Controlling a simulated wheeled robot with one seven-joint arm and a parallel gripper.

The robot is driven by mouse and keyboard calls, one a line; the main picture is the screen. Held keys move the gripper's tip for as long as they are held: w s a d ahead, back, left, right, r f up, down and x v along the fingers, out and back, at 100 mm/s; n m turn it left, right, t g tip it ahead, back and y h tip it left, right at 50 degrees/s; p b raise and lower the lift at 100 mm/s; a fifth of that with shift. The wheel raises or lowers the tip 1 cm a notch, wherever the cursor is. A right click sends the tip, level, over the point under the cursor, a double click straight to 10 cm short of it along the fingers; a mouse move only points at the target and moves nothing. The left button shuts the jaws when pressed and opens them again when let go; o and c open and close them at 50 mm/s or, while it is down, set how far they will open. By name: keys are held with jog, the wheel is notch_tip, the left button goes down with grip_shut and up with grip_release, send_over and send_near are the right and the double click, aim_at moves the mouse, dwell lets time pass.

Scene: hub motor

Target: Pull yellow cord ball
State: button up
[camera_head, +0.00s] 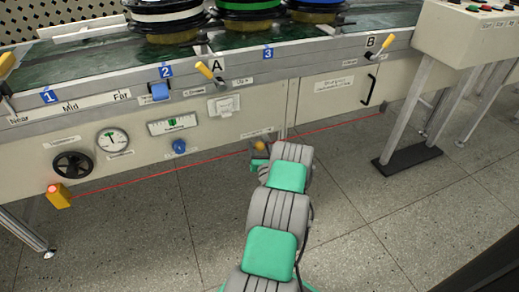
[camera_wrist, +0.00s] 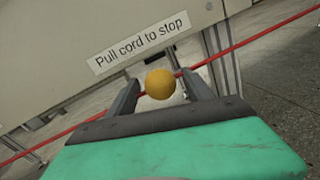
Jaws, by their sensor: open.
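The yellow cord ball (camera_head: 259,146) sits on the red cord (camera_head: 130,180) below the front panel, and it shows large in the wrist view (camera_wrist: 160,84). The red cord runs slantwise across the wrist view behind the fingers. My gripper (camera_wrist: 163,88) is open, with one finger on each side of the ball. The fingers look apart from the ball, with a gap on both sides. In the head view my gripper (camera_head: 260,150) is at the ball, partly hidden by my arm. A "Pull cord to stop" label (camera_wrist: 138,42) is on the panel behind the ball.
The conveyor bench (camera_head: 110,110) carries several spools (camera_head: 250,10) on top. Its panel has a black handwheel (camera_head: 73,164), a gauge (camera_head: 112,140), levers A (camera_head: 206,70) and B (camera_head: 387,40). A yellow box (camera_head: 59,196) holds the cord's left end. A control console (camera_head: 455,35) stands right. The floor in front is clear.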

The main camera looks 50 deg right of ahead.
jog(key=shift+d, duration=0.15)
grip_shut()
dwell(0.6)
dwell(0.4)
